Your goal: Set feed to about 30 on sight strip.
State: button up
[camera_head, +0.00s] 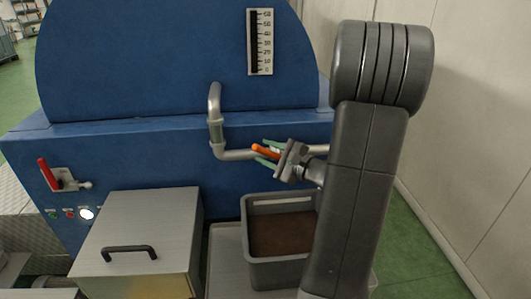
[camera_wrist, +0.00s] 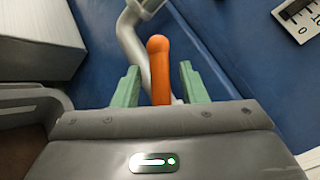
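The white sight strip (camera_head: 260,42) is on the blue machine's round housing, with numbers rising from 0 at the bottom. A dark bar runs up most of its left side; its exact reading is too small to tell. The strip's low end also shows in the wrist view (camera_wrist: 302,22). An orange handle (camera_head: 265,152) is by the grey pipe; it also shows in the wrist view (camera_wrist: 159,65). My gripper (camera_head: 268,153) has its green fingers either side of the handle, with gaps on both sides in the wrist view (camera_wrist: 160,88). How the handle joins the pipe is hidden.
The bent grey pipe (camera_head: 215,110) stands close to my gripper. Below it is a grey crate (camera_head: 275,201) with brown contents. A metal box (camera_head: 140,225) with a dark handle is at the left front. A red lever (camera_head: 47,175) and small buttons are on the machine's left.

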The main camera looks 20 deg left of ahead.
jog(key=b+v, duration=0.2)
jog(key=v, duration=1.1)
jog(key=shift+a+f, duration=0.1)
jog(key=shift+a, duration=0.05)
jog(key=p+x, duration=0.2)
jog(key=x, duration=1.1)
jog(key=shift+w+a+p, duration=0.15)
jog(key=shift+a+p, duration=0.2)
jog(key=shift+a, duration=0.05)
jog(key=shift+d+r, duration=0.15)
jog(key=shift+r, duration=0.05)
jog(key=shift+f, duration=0.1)
